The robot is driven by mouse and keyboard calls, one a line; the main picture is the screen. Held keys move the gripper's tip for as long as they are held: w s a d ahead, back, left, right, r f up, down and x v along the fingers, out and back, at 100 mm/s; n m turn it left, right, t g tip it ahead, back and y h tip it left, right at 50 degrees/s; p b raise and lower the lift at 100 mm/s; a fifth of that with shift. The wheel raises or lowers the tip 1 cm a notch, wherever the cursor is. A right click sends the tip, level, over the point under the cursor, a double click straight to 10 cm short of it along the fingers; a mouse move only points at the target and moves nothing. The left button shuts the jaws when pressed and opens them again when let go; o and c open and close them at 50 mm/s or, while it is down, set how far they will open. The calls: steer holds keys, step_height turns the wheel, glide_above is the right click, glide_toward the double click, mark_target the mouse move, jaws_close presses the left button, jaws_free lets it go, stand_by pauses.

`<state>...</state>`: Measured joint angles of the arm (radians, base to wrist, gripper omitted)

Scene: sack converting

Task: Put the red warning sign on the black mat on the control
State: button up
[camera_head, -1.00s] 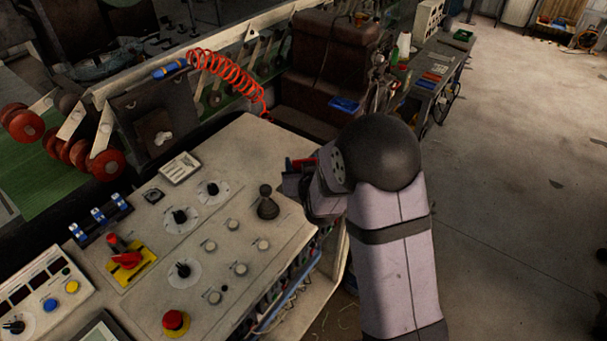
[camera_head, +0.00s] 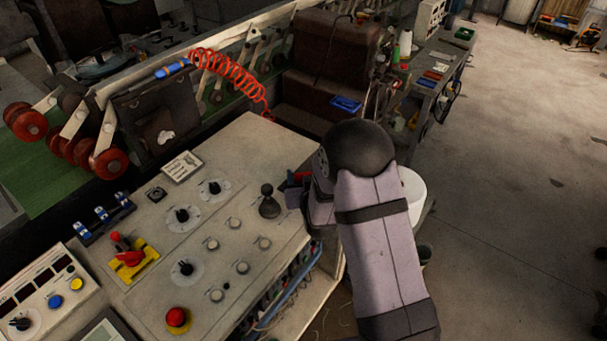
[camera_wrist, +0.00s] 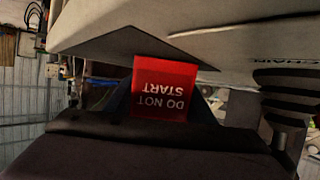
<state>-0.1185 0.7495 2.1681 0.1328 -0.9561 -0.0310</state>
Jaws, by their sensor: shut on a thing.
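The red warning sign (camera_wrist: 162,90) shows in the wrist view, its white words "DO NOT START" upside down. My gripper (camera_wrist: 163,112) is shut on it. In the head view my gripper (camera_head: 298,191) is at the right edge of the control panel, just right of the black joystick, with a bit of the red sign (camera_head: 301,177) showing. A flat dark shape, apparently the black mat (camera_wrist: 110,43), lies against the pale panel surface beside the sign in the wrist view. I cannot tell whether the sign touches it. In the head view I cannot make the mat out.
The control panel (camera_head: 210,257) carries the black joystick (camera_head: 268,203), several knobs, a red emergency button (camera_head: 177,318) and a red switch on yellow (camera_head: 126,255). The joystick's ribbed boot (camera_wrist: 288,95) is close right of the sign. A white bucket (camera_head: 413,190) stands behind my arm.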

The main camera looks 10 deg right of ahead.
steer(key=shift+f, duration=0.1)
steer(key=shift+f, duration=0.1)
steer(key=o, duration=1)
steer(key=shift+o, duration=0.2)
steer(key=shift+r, duration=0.3)
steer(key=shift+s, duration=0.3)
steer(key=b+v, duration=0.2)
steer(key=v, duration=0.6)
steer(key=shift+s+r, duration=0.15)
steer(key=shift+s, duration=0.1)
steer(key=p, duration=0.2)
steer(key=shift+s+r+p, duration=0.1)
steer(key=shift+r+p, duration=0.2)
steer(key=shift+p, duration=0.1)
steer(key=shift+s+p, duration=0.1)
steer(key=shift+p, duration=0.4)
